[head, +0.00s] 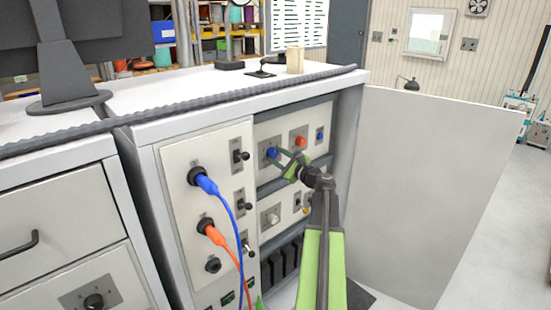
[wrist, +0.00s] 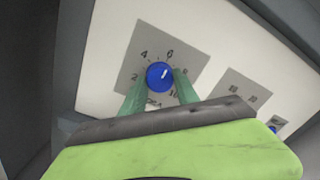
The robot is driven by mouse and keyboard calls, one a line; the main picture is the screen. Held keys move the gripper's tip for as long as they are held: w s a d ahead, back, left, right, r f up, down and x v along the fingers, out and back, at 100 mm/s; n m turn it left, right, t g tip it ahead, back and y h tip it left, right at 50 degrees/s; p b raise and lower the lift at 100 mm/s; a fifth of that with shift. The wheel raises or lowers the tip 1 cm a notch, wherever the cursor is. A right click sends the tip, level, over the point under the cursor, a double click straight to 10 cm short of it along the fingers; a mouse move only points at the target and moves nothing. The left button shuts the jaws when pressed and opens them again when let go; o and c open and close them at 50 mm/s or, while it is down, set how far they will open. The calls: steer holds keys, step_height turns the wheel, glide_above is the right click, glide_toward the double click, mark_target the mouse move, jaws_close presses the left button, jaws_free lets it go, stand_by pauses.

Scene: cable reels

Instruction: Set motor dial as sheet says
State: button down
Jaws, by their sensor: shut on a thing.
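A blue dial (wrist: 159,76) sits on a grey scale plate (wrist: 190,52) with numbers 2, 4, 6 and more in the wrist view. A short white mark shows on it; its exact reading is hard to tell. The label below is partly hidden by my gripper. My gripper (wrist: 158,90) has one green finger on each side of this dial and is shut on it. In the head view the blue dial (head: 271,153) is at the left of the upper panel, at my gripper's tips. A lined sheet (head: 298,24) stands at the back; its text is unreadable here.
An orange dial (head: 301,141) and a small blue dial (head: 320,135) are to the right. Blue (head: 207,186) and orange (head: 216,236) cables plug into the left panel beside toggle switches. An open white door (head: 430,180) stands right of the cabinet.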

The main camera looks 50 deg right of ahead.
steer(key=shift+r, duration=0.1)
steer(key=c, duration=0.9)
jaws_free()
steer(key=shift+c, duration=0.2)
steer(key=s, duration=0.5)
steer(key=s+a, duration=0.1)
steer(key=s, duration=1.1)
steer(key=shift+s+a+f+b, duration=0.15)
steer(key=shift+a+f+b, duration=0.2)
steer(key=shift+f, duration=0.05)
